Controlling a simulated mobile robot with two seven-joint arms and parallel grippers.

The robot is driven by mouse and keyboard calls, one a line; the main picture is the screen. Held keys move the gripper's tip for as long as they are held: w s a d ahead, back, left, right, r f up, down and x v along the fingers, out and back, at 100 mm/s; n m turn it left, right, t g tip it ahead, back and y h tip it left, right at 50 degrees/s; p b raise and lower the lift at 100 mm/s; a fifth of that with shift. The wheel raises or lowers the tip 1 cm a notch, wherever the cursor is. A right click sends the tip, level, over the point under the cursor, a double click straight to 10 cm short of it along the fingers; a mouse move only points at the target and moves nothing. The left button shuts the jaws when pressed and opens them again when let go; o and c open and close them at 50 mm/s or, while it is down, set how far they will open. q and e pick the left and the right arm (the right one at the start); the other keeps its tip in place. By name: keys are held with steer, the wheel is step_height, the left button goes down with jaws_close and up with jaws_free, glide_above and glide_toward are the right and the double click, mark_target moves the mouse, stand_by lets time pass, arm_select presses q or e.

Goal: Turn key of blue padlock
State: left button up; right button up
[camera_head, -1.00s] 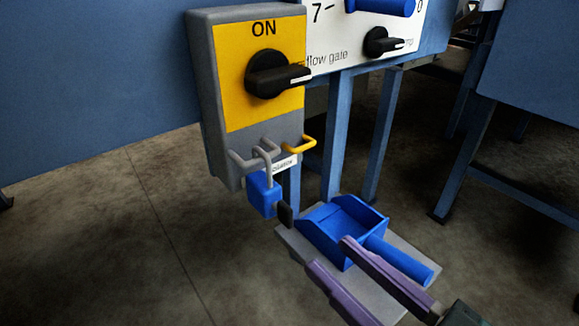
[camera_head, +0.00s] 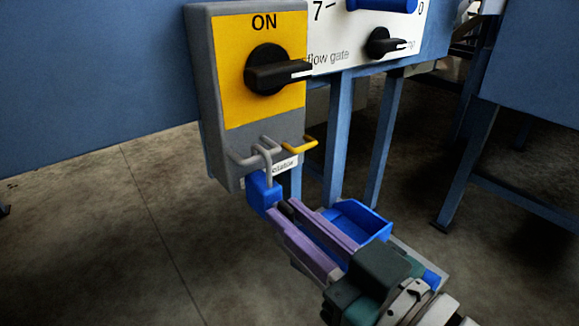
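The blue padlock (camera_head: 262,192) hangs by its grey shackle from the hasp loops at the bottom of the grey switch box. Its black key (camera_head: 286,208) sticks out at its lower right, partly hidden by my fingers. My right gripper (camera_head: 283,208) reaches in from the lower right. Its two purple fingers lie on either side of the key and look closed on it, with the tips close to the padlock body. My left gripper is not in view.
The switch box (camera_head: 208,90) carries a black rotary knob (camera_head: 270,70) on a yellow plate marked ON. A yellow hook (camera_head: 300,144) juts out beside the shackle. A blue tray (camera_head: 362,216) on a grey plate lies behind my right gripper. Blue legs (camera_head: 338,140) stand behind.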

jaws_close()
steer(key=shift+n, duration=0.4)
steer(key=n, duration=1)
steer(key=n+b, duration=0.1)
steer(key=n, duration=0.6)
steer(key=shift+s+a+f, duration=0.1)
steer(key=shift+f, duration=0.05)
stand_by(0.5)
